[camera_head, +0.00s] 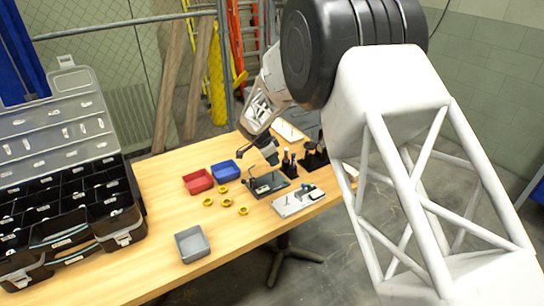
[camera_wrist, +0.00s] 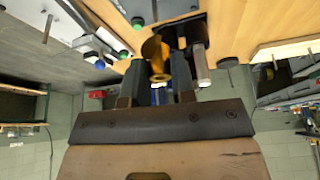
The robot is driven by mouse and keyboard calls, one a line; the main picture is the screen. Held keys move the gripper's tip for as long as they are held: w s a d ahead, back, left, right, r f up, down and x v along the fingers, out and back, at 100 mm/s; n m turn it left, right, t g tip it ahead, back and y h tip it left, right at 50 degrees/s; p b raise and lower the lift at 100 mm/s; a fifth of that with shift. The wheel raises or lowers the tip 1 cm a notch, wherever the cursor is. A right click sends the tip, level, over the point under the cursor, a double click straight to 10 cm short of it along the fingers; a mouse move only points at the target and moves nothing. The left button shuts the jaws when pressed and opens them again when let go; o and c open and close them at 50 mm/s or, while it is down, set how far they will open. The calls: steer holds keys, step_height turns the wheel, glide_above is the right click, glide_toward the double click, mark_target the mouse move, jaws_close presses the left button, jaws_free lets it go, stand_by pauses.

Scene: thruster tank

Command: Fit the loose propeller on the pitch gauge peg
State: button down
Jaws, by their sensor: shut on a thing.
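My gripper (camera_wrist: 156,80) is shut on a yellow propeller (camera_wrist: 155,47), which shows between and beyond its dark fingers in the wrist view. The fingers hide part of the propeller. In the head view my gripper (camera_head: 270,153) is a dark shape over the back of the table, close above the pitch gauge. The gauge has a dark base plate (camera_head: 268,184). Its peg is too small and too covered to make out, and I cannot tell whether the propeller touches it. Several other yellow propellers (camera_head: 224,189) lie flat on the table to the left of the gauge.
A red bin (camera_head: 197,181) and a blue bin (camera_head: 225,171) stand left of the gauge. A grey tray (camera_head: 192,245) is near the front edge. A pale plate with small parts (camera_head: 296,202) and dark tool holders (camera_head: 314,157) are to the right. A large black case (camera_head: 70,215) fills the left.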

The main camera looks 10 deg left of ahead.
mark_target(272, 180)
steer(key=shift+f, duration=1.05)
steer(key=shift+f, duration=2.7)
stand_by(2.7)
steer(key=c, duration=0.9)
jaws_free()
steer(key=shift+o, duration=0.2)
steer(key=v, duration=0.7)
steer(key=shift+r, duration=0.4)
